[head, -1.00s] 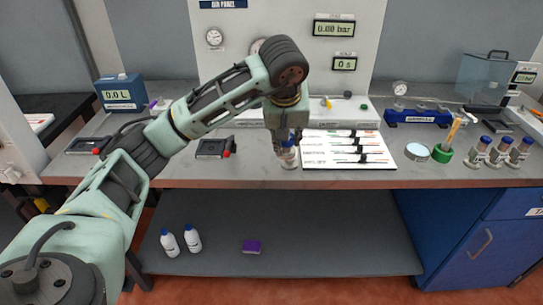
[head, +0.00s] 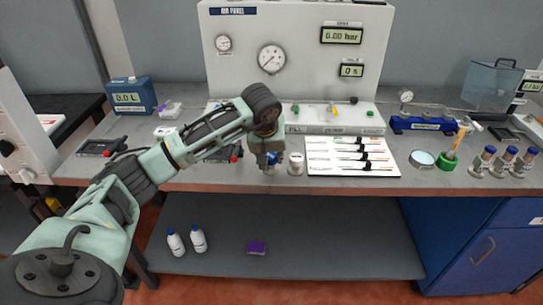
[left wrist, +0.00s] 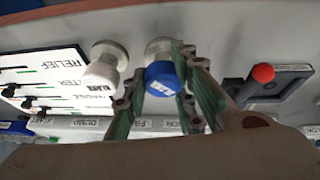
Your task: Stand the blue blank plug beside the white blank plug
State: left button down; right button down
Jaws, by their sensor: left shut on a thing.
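The blue blank plug (left wrist: 163,78) has a blue cap and a pale metallic base. My left gripper (head: 269,158) is shut on it, with one finger on each side of the cap in the left wrist view. The white blank plug (head: 296,163) stands on the bench just right of the gripper in the head view. It also shows in the left wrist view (left wrist: 102,68), a small gap from the blue one. The blue plug looks upright and level with the white one; I cannot tell whether its base touches the bench. My right gripper is out of view.
A white labelled board (head: 350,172) with black-headed pieces lies right of the white plug. A dark tray with a red knob (left wrist: 264,73) lies on the other side. The air panel (head: 300,60) stands behind. Several blue-capped vials (head: 505,160) stand far right.

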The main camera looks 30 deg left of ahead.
pick_arm(q)
jog(key=shift+f, duration=0.15)
jog(key=c, duration=1.4)
grip_release()
jog(key=shift+c, duration=0.2)
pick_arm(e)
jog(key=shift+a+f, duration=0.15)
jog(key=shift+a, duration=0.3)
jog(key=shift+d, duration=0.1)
